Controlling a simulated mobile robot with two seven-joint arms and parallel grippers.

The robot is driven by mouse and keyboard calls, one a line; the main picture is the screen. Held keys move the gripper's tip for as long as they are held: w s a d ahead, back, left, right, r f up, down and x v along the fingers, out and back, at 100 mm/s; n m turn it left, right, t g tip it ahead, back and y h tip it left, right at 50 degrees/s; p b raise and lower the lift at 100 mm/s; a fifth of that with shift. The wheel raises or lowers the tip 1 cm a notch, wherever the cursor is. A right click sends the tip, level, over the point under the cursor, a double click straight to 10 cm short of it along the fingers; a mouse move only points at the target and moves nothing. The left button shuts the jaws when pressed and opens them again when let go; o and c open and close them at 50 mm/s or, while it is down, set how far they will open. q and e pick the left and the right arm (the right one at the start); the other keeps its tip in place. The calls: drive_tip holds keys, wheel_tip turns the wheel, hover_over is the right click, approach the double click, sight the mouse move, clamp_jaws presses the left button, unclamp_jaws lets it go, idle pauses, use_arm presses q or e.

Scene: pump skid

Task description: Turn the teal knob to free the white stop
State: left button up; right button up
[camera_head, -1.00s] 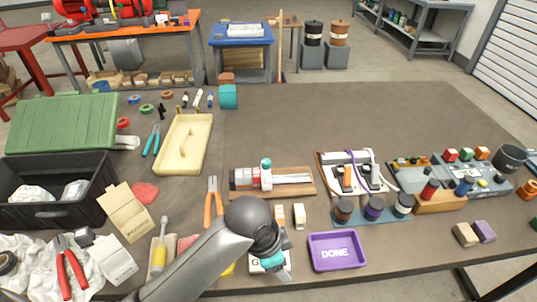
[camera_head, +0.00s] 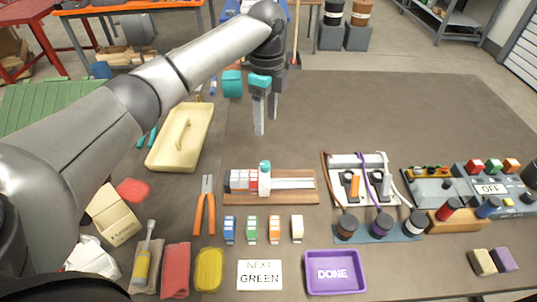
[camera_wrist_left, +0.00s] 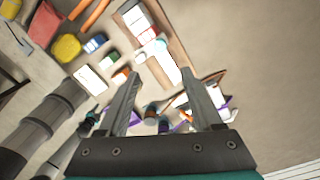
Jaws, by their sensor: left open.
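The teal knob (camera_head: 265,165) sits upright on top of the white stop (camera_head: 265,184), on a wooden-based rail fixture (camera_head: 313,200). A row of red and white blocks (camera_head: 243,180) lies just left of the stop, and bare pale rail runs to its right. The fixture also shows in the left wrist view (camera_wrist_left: 176,30), beyond the fingers. My left gripper (camera_head: 265,126) hangs above the table behind the fixture, fingers down, open and empty, apart from the knob. In the left wrist view its fingers (camera_wrist_left: 161,72) are spread wide. My right gripper is out of view.
Several small coloured blocks (camera_head: 252,230) stand in front of the fixture. A card reading NEXT GREEN (camera_head: 260,275) and a purple DONE tray (camera_head: 336,287) lie nearer. Pliers (camera_head: 205,205) lie left, a cable fixture (camera_head: 358,160) right.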

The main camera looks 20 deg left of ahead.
sight(265, 164)
use_arm(q)
drive_tip(key=f+b, duration=0.1)
drive_tip(key=f, duration=0.6)
drive_tip(key=f+b, duration=0.1)
drive_tip(key=f, duration=0.7)
drive_tip(key=shift+s+a, duration=0.1)
drive_tip(key=shift+s, duration=0.1)
clamp_jaws()
